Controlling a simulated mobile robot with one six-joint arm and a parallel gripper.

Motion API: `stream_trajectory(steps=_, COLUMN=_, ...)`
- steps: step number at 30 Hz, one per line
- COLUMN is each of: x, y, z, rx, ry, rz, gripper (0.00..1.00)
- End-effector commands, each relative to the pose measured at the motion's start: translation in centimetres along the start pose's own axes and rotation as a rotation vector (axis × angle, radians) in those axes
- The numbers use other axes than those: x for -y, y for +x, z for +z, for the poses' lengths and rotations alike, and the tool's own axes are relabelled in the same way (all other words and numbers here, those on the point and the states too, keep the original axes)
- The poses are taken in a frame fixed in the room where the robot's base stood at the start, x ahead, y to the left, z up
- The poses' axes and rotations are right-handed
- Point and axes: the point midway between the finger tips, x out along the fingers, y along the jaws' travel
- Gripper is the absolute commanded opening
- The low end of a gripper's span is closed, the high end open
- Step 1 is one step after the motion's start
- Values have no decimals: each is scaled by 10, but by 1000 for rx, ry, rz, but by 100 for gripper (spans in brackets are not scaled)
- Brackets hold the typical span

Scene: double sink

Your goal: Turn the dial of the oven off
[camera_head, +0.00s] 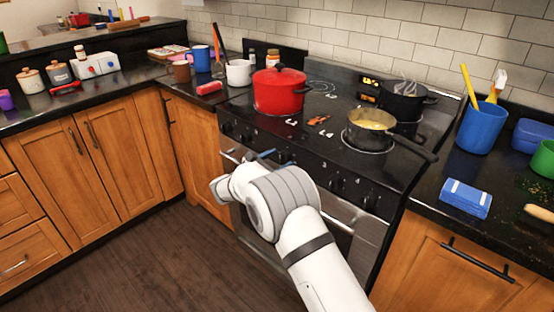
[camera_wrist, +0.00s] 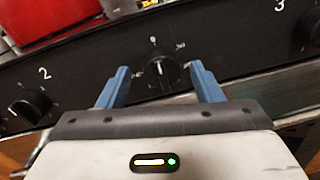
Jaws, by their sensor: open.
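The black oven (camera_head: 302,140) stands in the middle of the head view with a row of dark dials along its front panel. In the wrist view my gripper (camera_wrist: 160,83) is open, its two blue fingers on either side of a black dial (camera_wrist: 160,70) with white marks around it. I cannot tell whether the fingers touch it. The dial's pointer looks roughly upright. Two more dials show in the wrist view, one by the number 2 (camera_wrist: 33,102) and one at the right edge (camera_wrist: 309,33). In the head view my arm hides part of the panel.
A red pot (camera_head: 280,92), a pan with yellow food (camera_head: 371,124) and a dark steaming pot (camera_head: 402,100) stand on the stovetop. The pan's handle reaches over the front right. Counters with cups and jars flank the oven. The wooden floor at left is clear.

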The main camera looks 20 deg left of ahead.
Motion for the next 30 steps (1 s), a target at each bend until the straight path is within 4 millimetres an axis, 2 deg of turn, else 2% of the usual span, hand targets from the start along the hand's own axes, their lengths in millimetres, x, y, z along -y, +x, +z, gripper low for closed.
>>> stream_trajectory(steps=6, x=-2, y=-37, z=0, rx=-1, ry=0, rz=5, gripper=60)
stream_trajectory(steps=12, x=-2, y=-63, z=0, rx=0, ry=0, rz=4, gripper=60)
stream_trajectory(steps=17, x=-2, y=-69, z=0, rx=0, ry=0, rz=2, gripper=60)
stream_trajectory(steps=30, x=-2, y=-69, z=0, rx=0, ry=0, rz=2, gripper=60)
